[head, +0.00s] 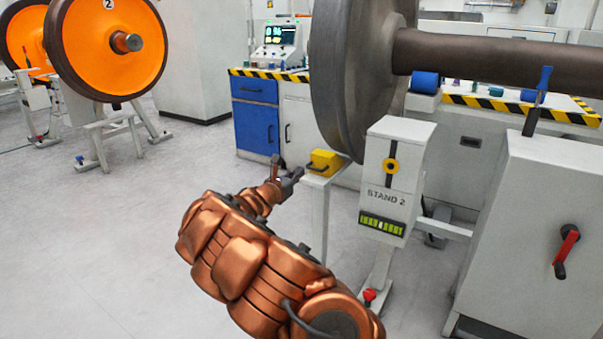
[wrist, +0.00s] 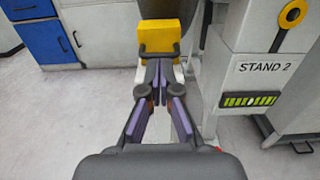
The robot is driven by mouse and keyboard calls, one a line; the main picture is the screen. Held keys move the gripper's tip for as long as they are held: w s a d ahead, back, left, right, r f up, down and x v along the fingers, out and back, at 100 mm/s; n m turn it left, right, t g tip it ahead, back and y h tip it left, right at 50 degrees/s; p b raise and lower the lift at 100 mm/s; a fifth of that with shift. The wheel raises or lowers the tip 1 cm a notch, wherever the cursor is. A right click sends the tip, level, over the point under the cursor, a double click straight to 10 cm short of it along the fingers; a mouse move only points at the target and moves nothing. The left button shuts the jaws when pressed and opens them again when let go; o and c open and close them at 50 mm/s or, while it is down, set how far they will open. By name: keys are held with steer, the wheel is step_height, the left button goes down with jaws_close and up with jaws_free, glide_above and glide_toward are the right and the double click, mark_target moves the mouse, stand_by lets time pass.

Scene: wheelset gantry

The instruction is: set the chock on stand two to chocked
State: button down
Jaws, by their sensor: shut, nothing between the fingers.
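The yellow chock (head: 326,160) sits on top of a narrow post beside the large grey wheel (head: 345,75). In the wrist view the chock (wrist: 160,36) has a dark handle on its near face. Stand two (head: 391,180), a white box labelled STAND 2, is right of it; it also shows in the wrist view (wrist: 262,75). My gripper (head: 292,174) is just left of the chock. In the wrist view my gripper (wrist: 159,68) is shut and empty, its tips at or just short of the handle; I cannot tell whether they touch.
A workbench with striped edges and a blue cabinet (head: 258,113) stands behind. A white cabinet (head: 540,220) with a red-handled lever (head: 566,250) is at the right. An orange wheelset (head: 105,50) stands at the upper left.

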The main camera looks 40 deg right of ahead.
steer(key=b, duration=0.3)
glide_toward(320, 156)
steer(key=x, duration=0.5)
steer(key=shift+s+d+f, duration=0.1)
steer(key=shift+d+f, duration=0.1)
steer(key=shift+d, duration=0.1)
steer(key=shift+b+x, duration=0.35)
steer(key=shift+x, duration=0.55)
steer(key=shift+r, duration=0.2)
